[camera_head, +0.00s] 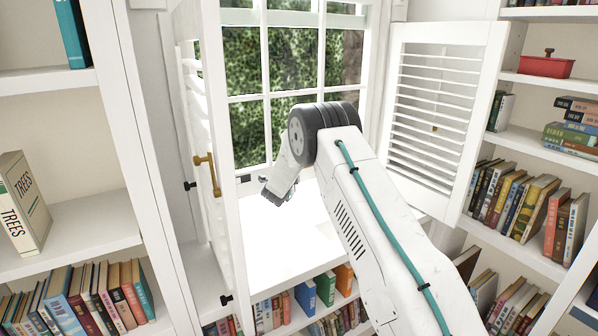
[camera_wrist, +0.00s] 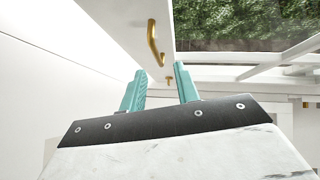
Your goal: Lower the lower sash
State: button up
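The window's lower sash (camera_head: 266,97) is a white frame with glazing bars in the head view, with green foliage behind it. My arm hides part of its lower right, and I cannot tell how far it is raised. My gripper (camera_head: 272,197) is low in front of the window, near the bright sill (camera_head: 275,240); its fingertips are hard to see there. In the wrist view, the two teal fingers of my gripper (camera_wrist: 157,78) stand apart with nothing between them. A curved brass handle (camera_wrist: 153,42) on a white panel shows beyond them, apart from the fingers; I cannot tell which part carries it.
A left shutter with a brass handle (camera_head: 208,174) and a louvred right shutter (camera_head: 437,100) stand open beside the window. Bookshelves flank both sides, with a red box (camera_head: 546,67) at upper right. Books (camera_head: 305,294) fill the shelf under the sill. The sill looks clear.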

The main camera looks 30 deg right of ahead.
jog(key=x, duration=0.8)
jog(key=shift+s+d+f+m+h, duration=0.2)
jog(key=shift+d+f+m+h, duration=0.1)
jog(key=shift+f, duration=0.05)
grip_shut()
